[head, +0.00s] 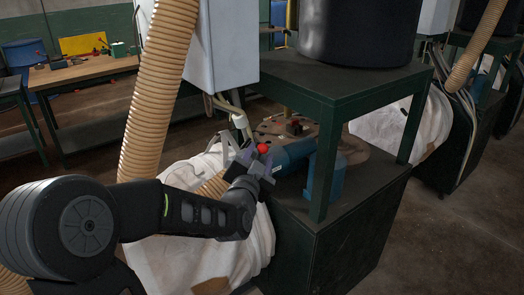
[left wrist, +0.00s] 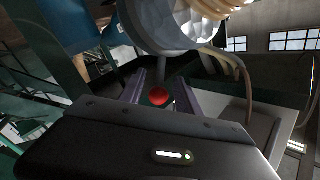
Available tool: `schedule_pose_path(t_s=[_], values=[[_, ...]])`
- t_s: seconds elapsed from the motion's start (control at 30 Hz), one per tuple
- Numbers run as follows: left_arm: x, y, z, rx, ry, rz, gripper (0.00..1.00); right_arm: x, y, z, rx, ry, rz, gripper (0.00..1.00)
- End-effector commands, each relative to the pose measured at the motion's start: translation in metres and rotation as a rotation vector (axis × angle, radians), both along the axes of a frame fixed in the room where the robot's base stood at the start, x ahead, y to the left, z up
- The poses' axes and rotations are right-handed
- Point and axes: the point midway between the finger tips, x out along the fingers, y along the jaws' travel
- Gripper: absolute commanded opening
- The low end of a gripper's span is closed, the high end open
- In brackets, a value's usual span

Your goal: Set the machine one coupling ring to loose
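A lever's round red knob (head: 263,148) shows in the head view beside the blue cylinder of the near machine. My left gripper (head: 256,163) reaches it from the left, its fingers spread around the knob. In the left wrist view the red knob (left wrist: 159,96) lies between the two purple-grey fingers, with small gaps visible on both sides. A dark stem runs from it up towards the pale round coupling (left wrist: 160,28), where a ribbed translucent hose begins. In the head view the coupling is mostly hidden behind my gripper. My right gripper is not in view.
The tan corrugated hose (head: 158,90) hangs left of the grey cabinet (head: 229,45). A white bulk bag (head: 215,245) bulges below my left forearm. The green frame leg (head: 323,170) stands right of the blue cylinder (head: 295,154). A workbench (head: 85,70) stands at back left.

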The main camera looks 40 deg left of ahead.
Motion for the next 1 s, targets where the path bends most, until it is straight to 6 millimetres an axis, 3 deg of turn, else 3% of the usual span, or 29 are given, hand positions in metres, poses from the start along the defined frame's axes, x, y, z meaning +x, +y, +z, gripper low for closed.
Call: schedule_pose_path(t_s=[0.1,0.27,1.0], values=[[-0.017,-0.008,0.001,0.000,-0.003,-0.001,0.40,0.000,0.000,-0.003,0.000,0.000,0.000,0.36],[-0.027,-0.012,0.000,0.001,-0.002,0.000,0.40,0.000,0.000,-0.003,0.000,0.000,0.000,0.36],[-0.028,-0.013,0.000,0.001,0.000,-0.001,0.40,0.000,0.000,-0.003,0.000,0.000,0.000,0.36]])
